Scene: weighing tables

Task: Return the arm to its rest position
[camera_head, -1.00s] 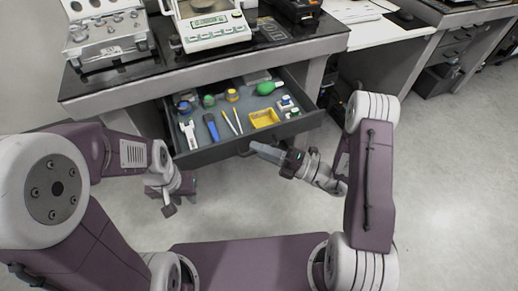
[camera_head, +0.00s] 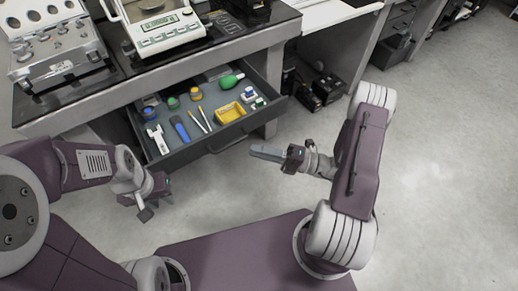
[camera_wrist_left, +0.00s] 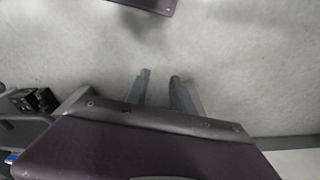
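My left gripper (camera_head: 146,208) hangs over the floor in front of the drawer's left part, clear of the table. In the left wrist view its two fingers (camera_wrist_left: 160,82) are apart with only grey floor between them, so it is open and empty. My right gripper (camera_head: 266,152) is just right of and in front of the drawer's front edge, over the floor, pointing left. Its fingers overlap in this view, so I cannot tell whether they are apart. No object shows at its tips.
An open drawer (camera_head: 190,152) juts out under the dark weighing table (camera_head: 130,85). It holds a yellow tray (camera_head: 229,113), a green bulb (camera_head: 230,81), a blue tool (camera_head: 180,129) and small jars. A balance (camera_head: 160,32) stands above. The floor (camera_head: 430,190) at right is clear.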

